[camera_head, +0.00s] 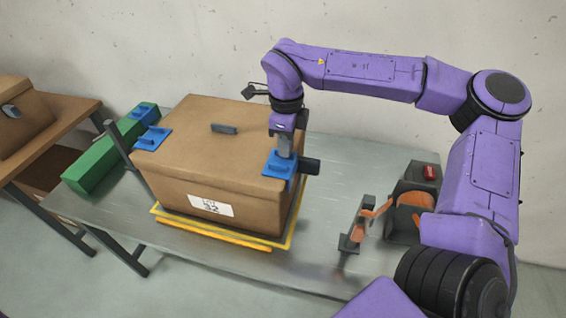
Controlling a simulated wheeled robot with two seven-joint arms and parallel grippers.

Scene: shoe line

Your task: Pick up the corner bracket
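A blue corner bracket (272,168) sits at the front right top corner of a brown box (205,145). My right gripper (285,152) points straight down onto this bracket and appears to touch its raised part. The fingertips are small and partly hidden, so I cannot tell whether they are closed on it. A second blue bracket (152,138) lies on the left top corner of the box. Another blue piece (145,111) shows on the green block behind it. My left gripper is not in view.
The box stands within a yellow frame (212,245) on a grey metal table (325,255). A clamp-like orange and black fixture (352,240) and a dark unit with a red part (430,172) stand at right. A wooden table (60,125) is at far left.

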